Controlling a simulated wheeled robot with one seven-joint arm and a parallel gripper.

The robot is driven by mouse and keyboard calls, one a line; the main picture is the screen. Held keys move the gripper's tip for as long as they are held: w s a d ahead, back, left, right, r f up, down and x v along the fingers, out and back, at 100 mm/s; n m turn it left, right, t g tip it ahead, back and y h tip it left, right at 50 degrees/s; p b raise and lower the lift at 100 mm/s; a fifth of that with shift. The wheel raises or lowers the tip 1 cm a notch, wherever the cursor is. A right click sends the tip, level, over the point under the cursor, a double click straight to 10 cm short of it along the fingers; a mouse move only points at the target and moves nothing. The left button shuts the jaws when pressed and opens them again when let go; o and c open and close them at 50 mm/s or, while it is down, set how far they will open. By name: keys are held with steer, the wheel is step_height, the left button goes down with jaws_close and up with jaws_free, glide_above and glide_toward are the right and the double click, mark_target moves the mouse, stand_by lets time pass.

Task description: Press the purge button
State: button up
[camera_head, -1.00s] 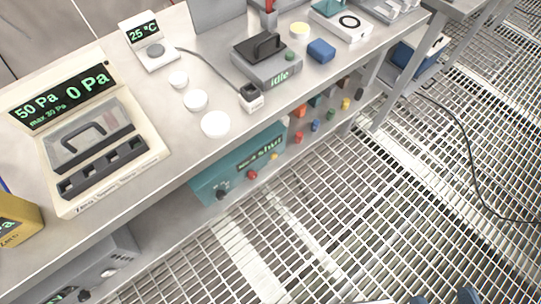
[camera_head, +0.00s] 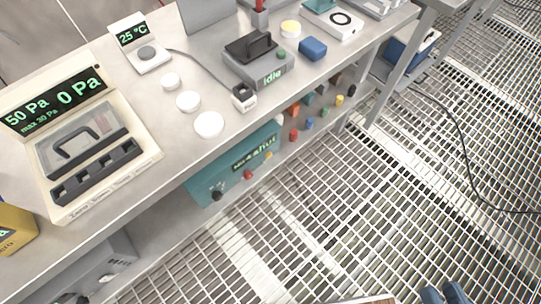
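No button in view has a readable purge label. A grey device (camera_head: 262,72) marked "idle" on the bench has a green round button (camera_head: 281,55) on top and a black handle. Below the bench top, a teal box (camera_head: 205,192) with a display that seems to read "shut" has a black knob (camera_head: 217,193), a red button (camera_head: 248,174) and a small yellow one. My gripper (camera_head: 443,294) shows only as two blue fingertips at the bottom edge, over the floor grating and well away from the bench. A narrow gap parts them, with nothing visible between.
A cream pressure case (camera_head: 112,195) reading "50 Pa" and "0 Pa" stands at left. White discs (camera_head: 209,124), a thermometer (camera_head: 148,57) and a blue block (camera_head: 313,48) occupy the bench. Coloured knobs (camera_head: 294,135) line the shelf below. A black cable (camera_head: 466,165) crosses otherwise open grating.

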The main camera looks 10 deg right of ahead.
jaws_close()
stand_by(1.1)
